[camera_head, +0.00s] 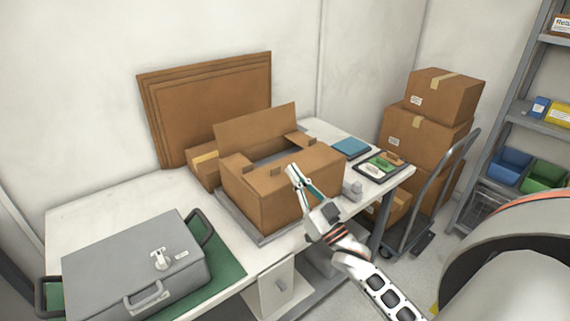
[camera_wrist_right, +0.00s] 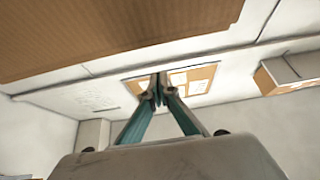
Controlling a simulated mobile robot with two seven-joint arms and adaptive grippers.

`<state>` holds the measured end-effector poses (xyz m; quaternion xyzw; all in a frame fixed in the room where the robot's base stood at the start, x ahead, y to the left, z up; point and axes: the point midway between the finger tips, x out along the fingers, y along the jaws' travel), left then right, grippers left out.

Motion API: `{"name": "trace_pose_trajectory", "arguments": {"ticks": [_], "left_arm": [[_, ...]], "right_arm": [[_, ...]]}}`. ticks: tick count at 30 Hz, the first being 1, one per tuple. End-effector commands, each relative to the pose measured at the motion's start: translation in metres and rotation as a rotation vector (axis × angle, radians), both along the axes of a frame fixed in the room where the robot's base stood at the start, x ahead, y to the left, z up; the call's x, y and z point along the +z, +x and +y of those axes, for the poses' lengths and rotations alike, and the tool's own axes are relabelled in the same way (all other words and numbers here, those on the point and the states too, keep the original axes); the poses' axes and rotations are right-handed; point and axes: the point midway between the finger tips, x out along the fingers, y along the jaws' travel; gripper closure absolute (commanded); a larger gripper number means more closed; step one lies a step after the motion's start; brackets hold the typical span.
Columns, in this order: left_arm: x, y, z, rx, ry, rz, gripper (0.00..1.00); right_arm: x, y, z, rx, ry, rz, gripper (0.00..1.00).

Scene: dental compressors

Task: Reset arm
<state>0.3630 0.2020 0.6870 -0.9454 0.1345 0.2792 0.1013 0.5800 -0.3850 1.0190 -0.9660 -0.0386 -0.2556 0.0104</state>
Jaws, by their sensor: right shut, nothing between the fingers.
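My right gripper (camera_head: 297,177) is in front of the right part of an open cardboard box (camera_head: 262,205) on the white table, with my arm coming in from the lower right. In the right wrist view its fingertips (camera_wrist_right: 160,92) meet, with nothing between them. A brown cardboard surface (camera_wrist_right: 110,35) fills the top of that view. Whether the gripper touches the box cannot be told. My left gripper is not in view.
A grey case (camera_head: 105,260) lies on a green mat (camera_head: 228,268) at the table's left. Flat cardboard sheets (camera_head: 215,95) lean on the wall. A small tray (camera_head: 370,171) and blue item (camera_head: 351,147) lie right. Stacked boxes (camera_head: 425,120) stand on a trolley (camera_head: 440,190).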

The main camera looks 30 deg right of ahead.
Motion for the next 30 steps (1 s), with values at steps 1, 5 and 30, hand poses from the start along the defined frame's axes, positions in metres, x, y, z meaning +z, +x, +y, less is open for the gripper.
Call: {"name": "trace_pose_trajectory", "arguments": {"ticks": [1,5,30], "left_arm": [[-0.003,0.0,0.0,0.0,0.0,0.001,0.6],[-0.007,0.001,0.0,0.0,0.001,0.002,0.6],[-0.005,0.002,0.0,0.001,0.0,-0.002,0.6]], "right_arm": [[-0.006,-0.009,0.0,0.0,0.001,0.003,1.0],[-0.012,-0.025,-0.002,0.0,0.001,0.001,1.0],[-0.099,-0.039,0.04,-0.114,-0.26,0.458,1.0]]}}
